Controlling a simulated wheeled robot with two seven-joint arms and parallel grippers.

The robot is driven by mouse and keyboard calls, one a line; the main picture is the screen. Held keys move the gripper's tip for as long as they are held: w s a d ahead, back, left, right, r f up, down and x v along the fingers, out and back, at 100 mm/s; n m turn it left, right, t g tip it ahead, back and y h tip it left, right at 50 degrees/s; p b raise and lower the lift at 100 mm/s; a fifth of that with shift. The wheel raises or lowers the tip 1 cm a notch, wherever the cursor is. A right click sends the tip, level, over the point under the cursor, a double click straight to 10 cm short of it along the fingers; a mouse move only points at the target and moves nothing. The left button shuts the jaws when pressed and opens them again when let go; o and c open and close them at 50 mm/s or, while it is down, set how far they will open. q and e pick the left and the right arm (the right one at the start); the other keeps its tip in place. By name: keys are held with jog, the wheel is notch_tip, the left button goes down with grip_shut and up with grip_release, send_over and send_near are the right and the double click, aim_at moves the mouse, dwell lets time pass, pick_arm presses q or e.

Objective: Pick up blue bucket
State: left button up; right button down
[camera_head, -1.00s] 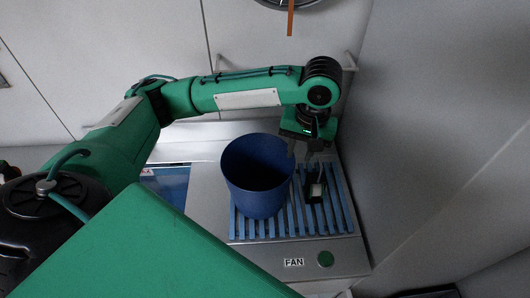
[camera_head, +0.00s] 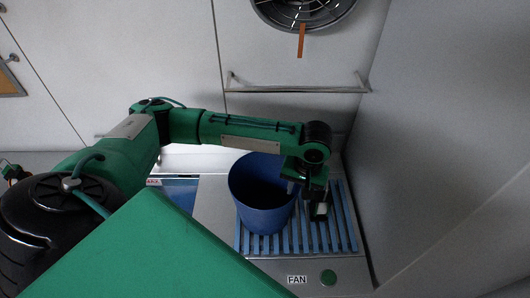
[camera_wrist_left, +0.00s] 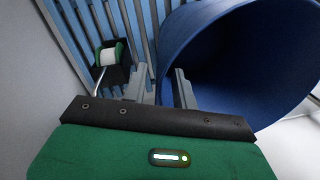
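The blue bucket (camera_head: 262,208) stands upright and open on a blue slatted rack in the head view. In the left wrist view the bucket (camera_wrist_left: 240,50) fills the upper right, its dark inside facing me. My left gripper (camera_head: 298,188) is at the right side of the bucket's rim. In the left wrist view its two fingers (camera_wrist_left: 160,90) are apart, one outside the bucket wall and one over the opening, with the rim between them. I cannot tell whether either finger touches the wall. My right gripper is not in view.
A small black and white object with green (camera_wrist_left: 112,54) sits on the slatted rack (camera_head: 340,225) close to the gripper. A grey wall (camera_head: 440,140) rises close on the right. A handrail (camera_head: 295,89) and a fan (camera_head: 300,8) are on the back wall.

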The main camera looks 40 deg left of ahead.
pick_arm(q)
jog(key=shift+a+f, duration=0.15)
jog(key=shift+f, duration=0.6)
jog(key=shift+a+f, duration=0.1)
jog(key=shift+f, duration=0.6)
grip_shut()
